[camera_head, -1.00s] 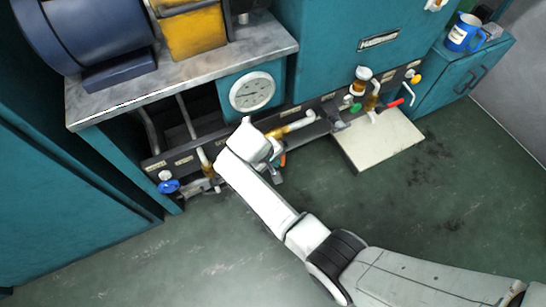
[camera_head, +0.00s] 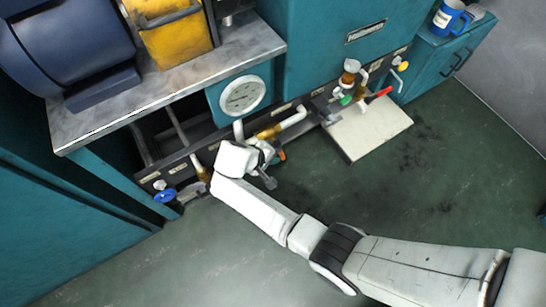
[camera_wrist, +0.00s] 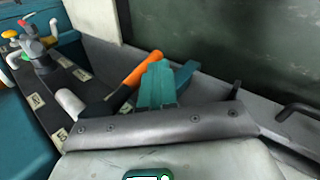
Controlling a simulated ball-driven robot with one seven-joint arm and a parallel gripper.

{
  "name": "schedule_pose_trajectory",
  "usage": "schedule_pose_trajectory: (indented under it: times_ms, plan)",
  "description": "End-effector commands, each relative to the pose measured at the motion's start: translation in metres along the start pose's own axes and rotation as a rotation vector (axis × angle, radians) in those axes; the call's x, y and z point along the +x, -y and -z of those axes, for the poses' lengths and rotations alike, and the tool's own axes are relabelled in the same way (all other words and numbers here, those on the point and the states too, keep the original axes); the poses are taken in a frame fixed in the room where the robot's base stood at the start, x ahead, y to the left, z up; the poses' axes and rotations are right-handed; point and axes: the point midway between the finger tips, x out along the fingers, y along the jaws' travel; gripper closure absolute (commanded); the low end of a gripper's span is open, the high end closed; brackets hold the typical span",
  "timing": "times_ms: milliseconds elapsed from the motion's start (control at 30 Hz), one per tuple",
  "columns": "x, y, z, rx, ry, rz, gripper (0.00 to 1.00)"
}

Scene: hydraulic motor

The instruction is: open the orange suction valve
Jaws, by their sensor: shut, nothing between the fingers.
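The orange valve handle (camera_head: 282,154) shows as a small orange piece just beyond my wrist, low on the dark pipe panel. In the wrist view the orange handle (camera_wrist: 143,68) is a long bar slanting up to the right from a dark stem. My gripper (camera_wrist: 166,80) has teal fingers, shut and empty, just right of the handle. The fingertips overlap the handle's lower right side in the picture; I cannot tell if they touch. In the head view my gripper (camera_head: 268,181) is partly hidden by my wrist, which also hides the valve's body.
A blue valve (camera_head: 164,191) is at the panel's left end. A round gauge (camera_head: 242,96) hangs above my wrist. Right of it are a green knob (camera_head: 346,100), a red handle (camera_head: 379,94) and a pale floor plate (camera_head: 369,132). The green floor (camera_head: 440,210) in front is clear.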

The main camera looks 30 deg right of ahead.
Motion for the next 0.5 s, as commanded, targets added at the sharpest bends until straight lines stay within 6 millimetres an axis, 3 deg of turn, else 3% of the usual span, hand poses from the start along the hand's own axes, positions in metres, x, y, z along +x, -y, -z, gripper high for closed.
schedule_pose_trajectory:
  times_ms: [167,500]
  plan:
    - [-0.014,-0.002,0.001,0.001,-0.003,0.0,1.0]
    - [-0.078,-0.003,0.001,-0.001,-0.003,0.0,1.0]
